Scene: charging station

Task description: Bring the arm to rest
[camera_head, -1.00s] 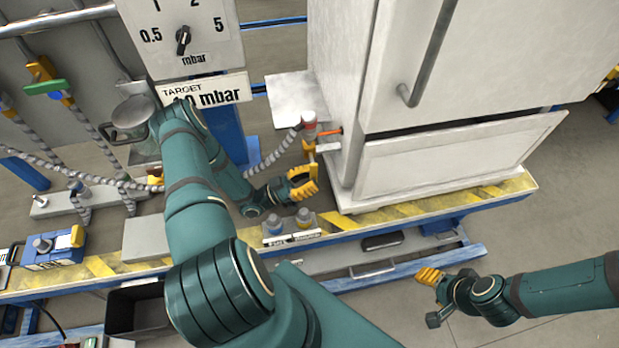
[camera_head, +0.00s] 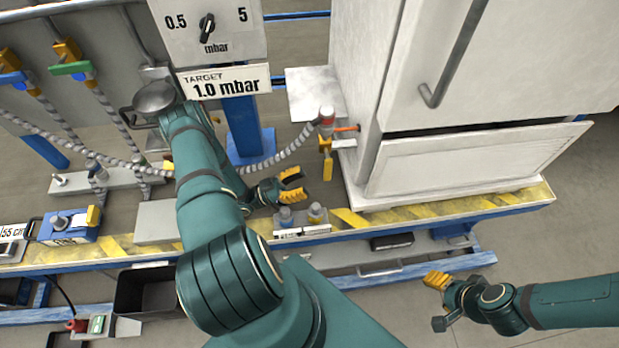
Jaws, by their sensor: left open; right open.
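My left arm reaches in from the lower middle over the workbench (camera_head: 120,250). My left gripper (camera_head: 299,186) has yellow fingers spread apart, with nothing between them. It is above the bench, just left of the yellow valve handle (camera_head: 326,168) and behind two small knobs (camera_head: 300,215). The fingers are apart from the handle. My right gripper (camera_head: 436,281) is at the lower right, off the bench's front edge, over the floor. It looks empty; the gap between its fingers is hard to see from here.
A white fridge-like cabinet (camera_head: 465,160) stands on the bench at right. A grey hose (camera_head: 275,160) runs to a fitting (camera_head: 326,118) beside it. A dial panel with a 1.0 mbar sign (camera_head: 225,82) stands behind. A blue device (camera_head: 70,224) is at left, a black bin (camera_head: 148,292) below.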

